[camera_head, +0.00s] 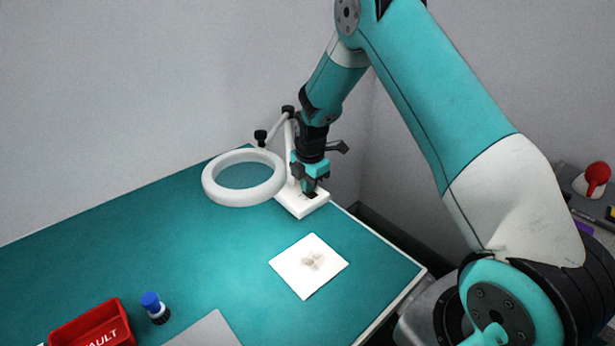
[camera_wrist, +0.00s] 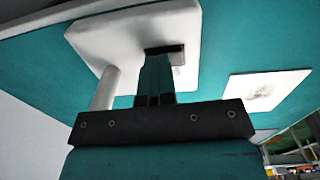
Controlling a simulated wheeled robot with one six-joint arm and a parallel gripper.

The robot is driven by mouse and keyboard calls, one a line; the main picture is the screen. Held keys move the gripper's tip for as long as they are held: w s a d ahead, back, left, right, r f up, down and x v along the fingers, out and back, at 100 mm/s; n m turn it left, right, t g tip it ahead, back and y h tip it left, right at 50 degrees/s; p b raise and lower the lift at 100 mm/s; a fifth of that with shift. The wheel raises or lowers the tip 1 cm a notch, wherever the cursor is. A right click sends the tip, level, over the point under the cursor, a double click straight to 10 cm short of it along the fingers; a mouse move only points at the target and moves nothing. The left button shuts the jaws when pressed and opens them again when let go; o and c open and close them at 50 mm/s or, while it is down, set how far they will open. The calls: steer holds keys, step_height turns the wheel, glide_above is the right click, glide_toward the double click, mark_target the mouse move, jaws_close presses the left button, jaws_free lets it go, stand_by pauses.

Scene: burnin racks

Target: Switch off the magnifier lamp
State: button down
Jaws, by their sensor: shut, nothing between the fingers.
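The magnifier lamp (camera_head: 244,178) has a white ring head on a jointed arm and stands at the far corner of the teal table. Its white base (camera_head: 302,203) is under my gripper (camera_head: 311,190). In the wrist view my gripper (camera_wrist: 155,62) is shut and empty, its tips pointing down at a dark switch (camera_wrist: 165,50) on the lamp's base (camera_wrist: 120,30). The fingertips partly cover the switch. They are at it or just above it; I cannot tell whether they touch. I cannot tell from the ring whether the lamp is lit.
A white square card (camera_head: 309,265) with a smudge lies in front of the base. A red bin (camera_head: 92,326) marked "AULT", a blue-capped bottle (camera_head: 154,307) and a grey sheet (camera_head: 207,330) are at the near left. The table's middle is clear. Walls stand close behind.

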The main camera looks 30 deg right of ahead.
mark_target(314, 193)
step_height(314, 193, up, 17)
steer(key=b, duration=0.3)
steer(key=shift+s+r, duration=0.2)
steer(key=shift+s, duration=0.15)
steer(key=f, duration=0.1)
steer(key=f+b, duration=0.2)
steer(key=shift+s+d+f+t, duration=0.15)
steer(key=shift+s+d+t, duration=0.15)
steer(key=shift+s+t, duration=0.1)
steer(key=f, duration=0.4)
steer(key=w+f+p, duration=0.1)
steer(key=f, duration=0.4)
steer(key=f+p, duration=0.1)
steer(key=f, duration=0.4)
steer(key=shift+w+a, duration=0.15)
steer(key=shift+w, duration=0.25)
